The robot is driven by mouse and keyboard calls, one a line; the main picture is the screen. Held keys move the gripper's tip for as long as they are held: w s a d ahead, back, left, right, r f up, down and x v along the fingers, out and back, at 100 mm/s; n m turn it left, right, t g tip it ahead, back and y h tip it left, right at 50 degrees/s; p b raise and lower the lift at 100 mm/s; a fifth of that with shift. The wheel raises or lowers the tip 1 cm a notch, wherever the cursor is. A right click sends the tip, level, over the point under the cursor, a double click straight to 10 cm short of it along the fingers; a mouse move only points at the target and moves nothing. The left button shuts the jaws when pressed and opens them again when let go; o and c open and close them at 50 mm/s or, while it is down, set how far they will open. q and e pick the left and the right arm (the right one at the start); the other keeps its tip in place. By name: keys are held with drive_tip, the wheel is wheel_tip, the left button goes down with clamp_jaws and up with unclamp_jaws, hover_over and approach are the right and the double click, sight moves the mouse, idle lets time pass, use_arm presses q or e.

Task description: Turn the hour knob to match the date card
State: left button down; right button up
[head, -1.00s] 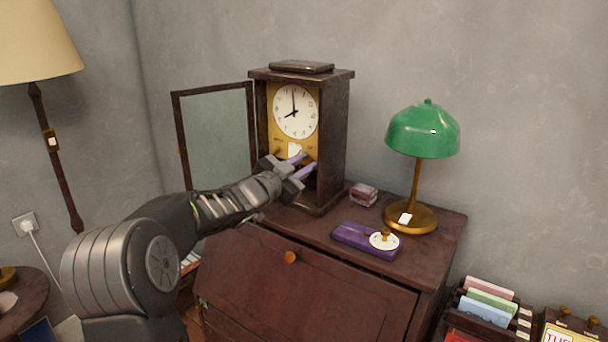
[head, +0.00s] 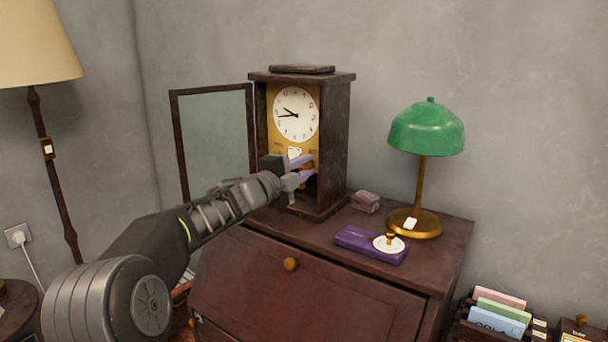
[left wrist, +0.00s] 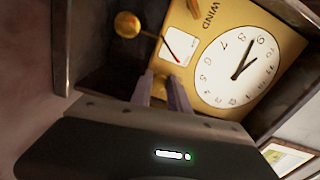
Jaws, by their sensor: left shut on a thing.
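The wooden clock (head: 333,130) stands on the cabinet with its glass door (head: 215,140) open to the left. Its white dial (head: 297,104) shows two dark hands, both pointing to the left, around the 9 and 10. My left gripper (head: 303,168) reaches into the case below the dial. I cannot tell which thing is the date card.
A green lamp (head: 427,128), a small pinkish box (head: 366,201) and a purple box (head: 352,240) with a white disc (head: 389,245) stand right of the clock. A brass ball (left wrist: 127,24) hangs inside the case. A card rack (head: 490,318) is at lower right.

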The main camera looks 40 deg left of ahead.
use_arm(q)
drive_tip(key=shift+m, duration=0.6)
drive_tip(key=shift+b, duration=0.3)
drive_tip(key=c, duration=1.3)
unclamp_jaws()
drive_tip(key=shift+o, duration=0.2)
drive_tip(key=shift+s, duration=0.1)
drive_tip(key=s, duration=0.7)
drive_tip(key=shift+s+b, duration=0.3)
drive_tip(key=shift+d, duration=0.1)
